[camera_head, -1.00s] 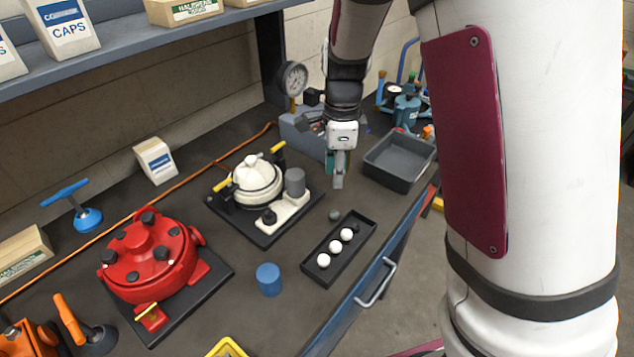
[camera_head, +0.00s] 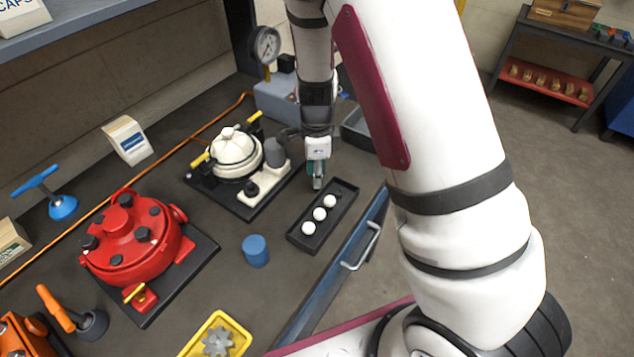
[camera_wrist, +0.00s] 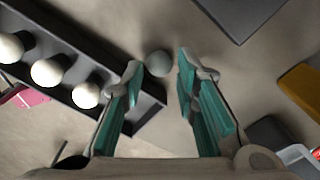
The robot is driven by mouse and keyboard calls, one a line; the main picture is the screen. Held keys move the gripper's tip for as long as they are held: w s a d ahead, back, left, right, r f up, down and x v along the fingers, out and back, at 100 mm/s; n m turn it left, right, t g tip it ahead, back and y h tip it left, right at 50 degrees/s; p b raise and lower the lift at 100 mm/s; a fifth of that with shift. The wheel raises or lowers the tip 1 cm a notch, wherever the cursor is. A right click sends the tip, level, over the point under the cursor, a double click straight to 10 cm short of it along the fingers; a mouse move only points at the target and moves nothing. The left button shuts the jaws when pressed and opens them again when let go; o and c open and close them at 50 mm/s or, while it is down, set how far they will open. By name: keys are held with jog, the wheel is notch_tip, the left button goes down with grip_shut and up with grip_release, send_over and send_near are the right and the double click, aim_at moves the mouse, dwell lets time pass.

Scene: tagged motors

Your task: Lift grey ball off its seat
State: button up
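The grey ball (camera_wrist: 158,63) shows in the wrist view beside the end of the black tray (camera_wrist: 151,112), apparently outside it on the bench top. It lies ahead of and between the fingertips of my gripper (camera_wrist: 160,72), which is open with a gap on both sides. I cannot tell whether a seat is under the ball. In the head view my gripper (camera_head: 317,182) points down by the far end of the black tray (camera_head: 306,243), and the ball is hidden there. Several white balls, such as the middle one (camera_head: 319,214), sit in a row in the tray.
A cream motor (camera_head: 235,152) on a black plate stands left of my gripper. A red motor (camera_head: 125,240), a blue cylinder (camera_head: 256,250) and a yellow tray (camera_head: 195,345) are nearer. A grey bin (camera_head: 356,132) is behind my arm. The bench edge is close on the right.

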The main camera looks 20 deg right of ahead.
jog(key=shift+f, duration=1.15)
jog(key=c, duration=0.6)
jog(key=shift+r, duration=0.1)
notch_tip(320, 180, up, 13)
jog(key=shift+f+p, duration=0.1)
jog(key=shift+p, duration=0.9)
